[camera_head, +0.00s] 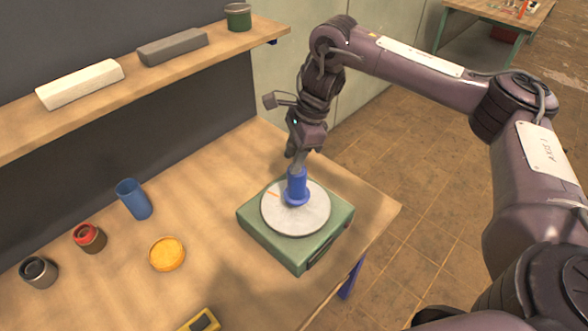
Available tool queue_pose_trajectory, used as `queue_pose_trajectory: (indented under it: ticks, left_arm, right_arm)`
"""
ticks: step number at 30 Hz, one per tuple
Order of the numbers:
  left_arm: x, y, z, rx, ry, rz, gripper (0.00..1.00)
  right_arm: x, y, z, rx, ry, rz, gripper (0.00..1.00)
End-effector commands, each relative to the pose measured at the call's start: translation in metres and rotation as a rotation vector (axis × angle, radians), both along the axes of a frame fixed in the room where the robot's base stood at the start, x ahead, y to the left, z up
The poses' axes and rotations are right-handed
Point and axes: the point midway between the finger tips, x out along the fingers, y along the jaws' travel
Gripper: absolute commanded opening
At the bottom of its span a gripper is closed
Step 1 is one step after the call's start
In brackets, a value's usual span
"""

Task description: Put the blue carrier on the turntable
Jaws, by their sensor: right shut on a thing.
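The blue carrier (297,189) stands upright on the round pale plate of the turntable (314,214), near the middle of the plate. It has a wide flange at its foot and a narrower body. The turntable has a green box base and sits at the right end of the wooden table. My right gripper (298,164) reaches down from above and is shut on the top of the carrier. The fingertips are small in the picture and partly merge with the carrier's top. My left gripper is not in view.
On the table (215,285) stand a blue cup (134,199), a red-topped jar (89,237), a dark jar (39,272), a yellow disc (167,253) and a yellow device (201,322). A shelf (110,104) behind holds two blocks and a green tin (238,18).

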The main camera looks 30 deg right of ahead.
Motion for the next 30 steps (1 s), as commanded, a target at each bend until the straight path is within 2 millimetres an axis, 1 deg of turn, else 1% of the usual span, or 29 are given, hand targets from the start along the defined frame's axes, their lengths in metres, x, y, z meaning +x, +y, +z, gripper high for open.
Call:
queue_pose_trajectory:
  ticks: [3, 5, 10, 13, 22, 23, 27, 28, 30]
  left_arm:
    - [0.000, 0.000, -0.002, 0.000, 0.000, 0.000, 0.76]
    - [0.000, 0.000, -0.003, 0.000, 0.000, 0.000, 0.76]
    - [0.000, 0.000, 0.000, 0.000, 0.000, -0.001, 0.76]
    - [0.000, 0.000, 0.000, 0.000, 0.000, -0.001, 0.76]
    - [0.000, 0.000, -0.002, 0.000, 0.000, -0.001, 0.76]
    - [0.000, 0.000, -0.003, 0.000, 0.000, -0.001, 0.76]
    - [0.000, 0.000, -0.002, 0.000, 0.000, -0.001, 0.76]
    - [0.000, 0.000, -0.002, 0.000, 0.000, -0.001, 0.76]
    - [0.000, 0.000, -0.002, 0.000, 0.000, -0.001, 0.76]
  right_arm:
    - [0.001, 0.000, -0.006, 0.002, -0.002, -0.001, 0.00]
    - [0.000, 0.000, -0.014, 0.002, 0.000, -0.001, 0.00]
    - [0.000, 0.000, -0.033, 0.001, 0.000, -0.001, 0.00]
    - [0.001, 0.000, -0.037, 0.002, -0.002, -0.001, 0.00]
    - [0.001, 0.000, -0.040, 0.001, -0.003, 0.000, 0.00]
    - [0.000, 0.000, -0.042, 0.000, 0.000, 0.000, 0.38]
    - [0.000, 0.000, -0.041, 0.000, 0.000, 0.000, 0.56]
    - [0.000, 0.000, -0.041, 0.000, 0.000, 0.000, 0.58]
    - [0.000, 0.000, -0.041, 0.000, 0.000, 0.000, 0.58]
